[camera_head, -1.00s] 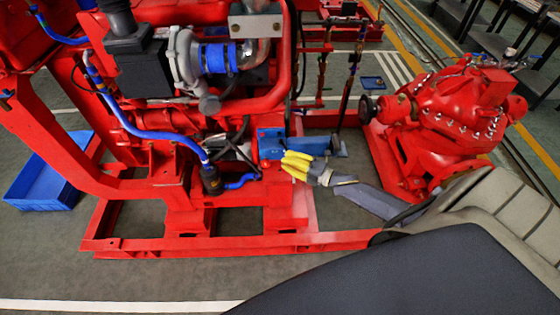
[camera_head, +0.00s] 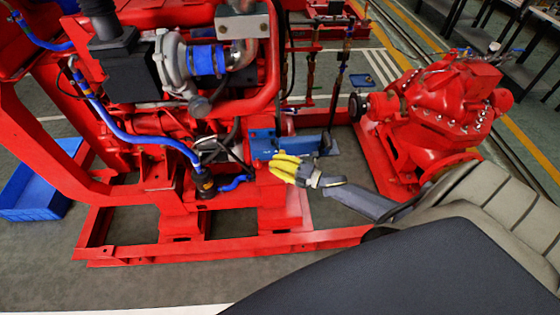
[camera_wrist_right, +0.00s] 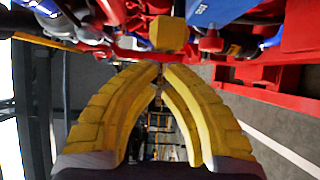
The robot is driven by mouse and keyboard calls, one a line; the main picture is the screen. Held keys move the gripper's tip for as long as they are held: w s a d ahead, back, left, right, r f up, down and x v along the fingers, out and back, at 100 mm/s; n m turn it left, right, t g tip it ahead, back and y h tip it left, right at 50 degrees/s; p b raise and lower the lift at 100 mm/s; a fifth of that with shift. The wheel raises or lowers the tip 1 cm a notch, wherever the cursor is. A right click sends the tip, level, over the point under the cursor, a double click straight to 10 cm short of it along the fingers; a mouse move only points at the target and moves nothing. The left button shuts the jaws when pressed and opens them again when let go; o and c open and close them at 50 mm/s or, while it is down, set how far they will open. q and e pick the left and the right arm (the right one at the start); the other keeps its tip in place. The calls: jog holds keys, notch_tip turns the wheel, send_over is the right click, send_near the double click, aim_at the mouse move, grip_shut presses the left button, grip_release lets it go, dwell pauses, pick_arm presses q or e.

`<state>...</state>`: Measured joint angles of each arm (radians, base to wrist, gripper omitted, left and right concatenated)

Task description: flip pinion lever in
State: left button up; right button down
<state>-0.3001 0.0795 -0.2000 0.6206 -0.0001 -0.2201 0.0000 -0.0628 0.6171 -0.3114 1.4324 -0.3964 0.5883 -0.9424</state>
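My right gripper (camera_head: 274,170) has yellow fingers and is beside the engine's lower right side, just below a blue block with a cylinder (camera_head: 300,145). In the right wrist view, the fingertips (camera_wrist_right: 162,68) come together with only a thin gap and nothing visible between them. A yellow faceted block (camera_wrist_right: 168,33) is just beyond the tips; I cannot tell if they touch it. A blue part (camera_wrist_right: 215,12) and a red knob (camera_wrist_right: 210,42) are to its right. I cannot clearly pick out the pinion lever. My left gripper is not in view.
The red engine frame (camera_head: 200,250) runs below my gripper. A blue hose (camera_head: 130,128) bends down to a black canister (camera_head: 205,184). A red pump (camera_head: 445,110) stands at the right, and a blue crate (camera_head: 30,213) is on the floor at left.

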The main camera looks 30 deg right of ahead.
jog(key=v, duration=0.9)
jog(key=shift+w+d, duration=0.15)
jog(key=shift+d, duration=0.05)
dwell(0.3)
